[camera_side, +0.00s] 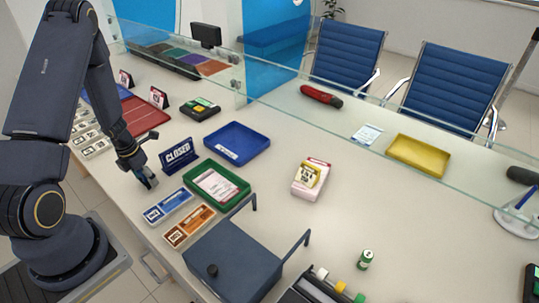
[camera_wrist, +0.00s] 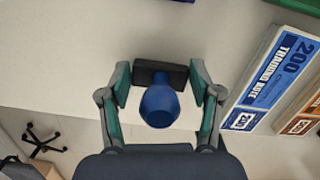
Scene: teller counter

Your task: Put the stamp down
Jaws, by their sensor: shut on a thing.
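The stamp (camera_wrist: 160,103) has a rounded blue handle and a dark rectangular block at its far end. It sits between the two fingers of my gripper (camera_wrist: 160,92), which is shut on it. In the side view my gripper (camera_side: 145,176) is low over the near left edge of the counter (camera_side: 265,150), in front of the CLOSED sign (camera_side: 178,156). The stamp is mostly hidden by the fingers there. I cannot tell whether its base touches the counter.
A blue note tray (camera_side: 168,206) and an orange one (camera_side: 189,227) lie to the right of my gripper. Bare counter surrounds the stamp; the counter's edge is close.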

